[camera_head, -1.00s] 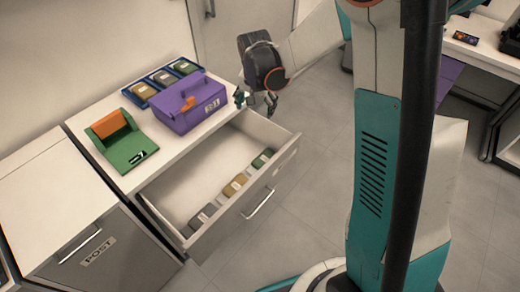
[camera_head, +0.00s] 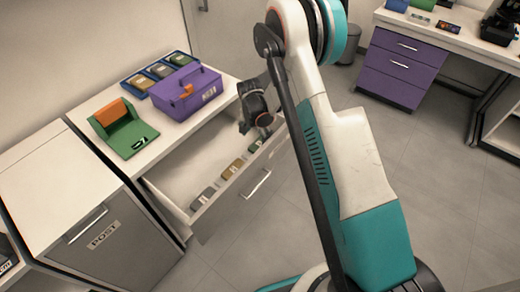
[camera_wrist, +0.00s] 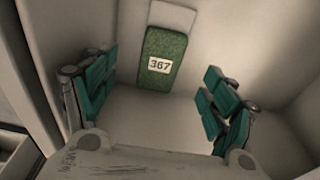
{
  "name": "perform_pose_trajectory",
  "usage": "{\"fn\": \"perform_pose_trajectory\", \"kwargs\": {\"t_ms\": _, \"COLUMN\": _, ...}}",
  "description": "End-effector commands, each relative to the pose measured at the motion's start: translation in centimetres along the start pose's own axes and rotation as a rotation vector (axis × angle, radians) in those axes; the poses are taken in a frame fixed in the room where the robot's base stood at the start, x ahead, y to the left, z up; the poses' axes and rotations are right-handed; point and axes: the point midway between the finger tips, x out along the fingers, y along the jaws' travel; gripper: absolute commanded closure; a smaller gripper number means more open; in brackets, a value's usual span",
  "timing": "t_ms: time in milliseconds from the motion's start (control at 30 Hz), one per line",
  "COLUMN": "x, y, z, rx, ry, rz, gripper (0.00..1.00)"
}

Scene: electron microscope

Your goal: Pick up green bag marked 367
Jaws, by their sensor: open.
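The green bag marked 367 (camera_wrist: 166,48) is at the top middle of the wrist view, with its white label facing me. It lies in the open drawer, against a pale wall. In the head view, the green bag (camera_head: 254,146) is at the drawer's far end, partly hidden by my gripper (camera_head: 254,128). In the wrist view, my gripper (camera_wrist: 158,106) is open and empty. Its teal-padded fingers are spread left and right, with the bag beyond and between them, apart from both.
The open drawer (camera_head: 200,232) also holds a gold bag (camera_head: 232,169) and a grey bag (camera_head: 203,198). Its walls stand close around my gripper. On the cabinet top are a purple box (camera_head: 188,90), a green-orange holder (camera_head: 124,128) and a blue tray (camera_head: 127,84) of bags.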

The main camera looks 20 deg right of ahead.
Motion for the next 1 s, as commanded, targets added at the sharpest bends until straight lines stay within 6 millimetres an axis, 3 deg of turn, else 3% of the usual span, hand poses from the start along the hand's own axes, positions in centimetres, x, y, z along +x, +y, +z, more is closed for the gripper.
{"fn": "perform_pose_trajectory", "kwargs": {"t_ms": 33, "x": 1.3, "y": 0.0, "z": 0.0, "rx": 0.0, "ry": 0.0, "rz": 0.0, "gripper": 0.22}}
{"fn": "perform_pose_trajectory", "kwargs": {"t_ms": 133, "x": 2.7, "y": 0.0, "z": 0.0, "rx": 0.0, "ry": 0.0, "rz": 0.0, "gripper": 0.22}}
{"fn": "perform_pose_trajectory", "kwargs": {"t_ms": 467, "x": 4.6, "y": -0.1, "z": -0.2, "rx": 0.0, "ry": 0.0, "rz": 0.0, "gripper": 0.22}}
{"fn": "perform_pose_trajectory", "kwargs": {"t_ms": 767, "x": 8.7, "y": -0.5, "z": -0.6, "rx": 0.0, "ry": 0.0, "rz": 0.0, "gripper": 0.22}}
{"fn": "perform_pose_trajectory", "kwargs": {"t_ms": 1000, "x": 9.0, "y": -0.5, "z": -0.6, "rx": -0.001, "ry": 0.0, "rz": 0.0, "gripper": 0.22}}
